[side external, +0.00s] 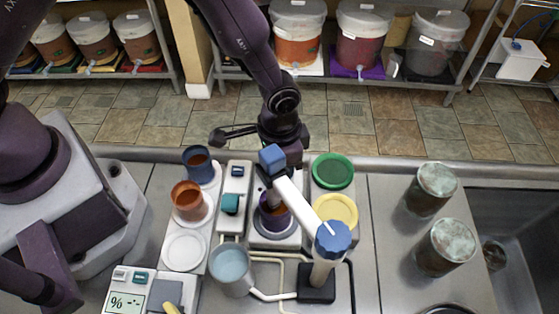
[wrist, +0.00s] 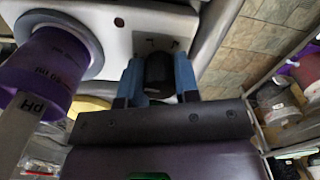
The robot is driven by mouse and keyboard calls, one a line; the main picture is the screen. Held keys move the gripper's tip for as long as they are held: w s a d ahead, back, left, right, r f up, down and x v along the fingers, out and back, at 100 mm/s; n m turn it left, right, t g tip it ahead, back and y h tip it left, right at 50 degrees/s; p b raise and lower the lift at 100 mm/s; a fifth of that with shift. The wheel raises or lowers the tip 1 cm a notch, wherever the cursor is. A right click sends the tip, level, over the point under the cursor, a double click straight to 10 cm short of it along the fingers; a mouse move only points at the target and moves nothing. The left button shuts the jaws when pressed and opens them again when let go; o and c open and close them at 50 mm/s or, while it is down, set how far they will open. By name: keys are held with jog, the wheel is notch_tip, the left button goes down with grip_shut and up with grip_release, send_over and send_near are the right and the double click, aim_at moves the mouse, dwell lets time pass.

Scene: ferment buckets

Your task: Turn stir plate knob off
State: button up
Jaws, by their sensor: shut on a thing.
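The white stir plate (side external: 290,235) stands mid-counter with a purple beaker (side external: 268,217) on its round top. The plate (wrist: 205,20) and the beaker (wrist: 45,70) also show in the wrist view. The dark knob (wrist: 159,68) is on the plate's face, between the blue fingers of my gripper (wrist: 157,76). My gripper is shut on the knob, one finger on each side. The knob's pointer and setting cannot be read.
A stand with a white arm (side external: 298,200) and blue cap (side external: 332,238) reaches over the beaker. Blue (side external: 197,168) and orange (side external: 187,203) cups stand left, green (side external: 333,170) and yellow (side external: 336,210) discs right. Two lidded jars (side external: 436,182) (side external: 446,245) stand near the sink.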

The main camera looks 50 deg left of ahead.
jog(key=shift+n, duration=0.8)
jog(key=o, duration=0.9)
notch_tip(320, 180, up, 13)
jog(key=shift+r, duration=0.1)
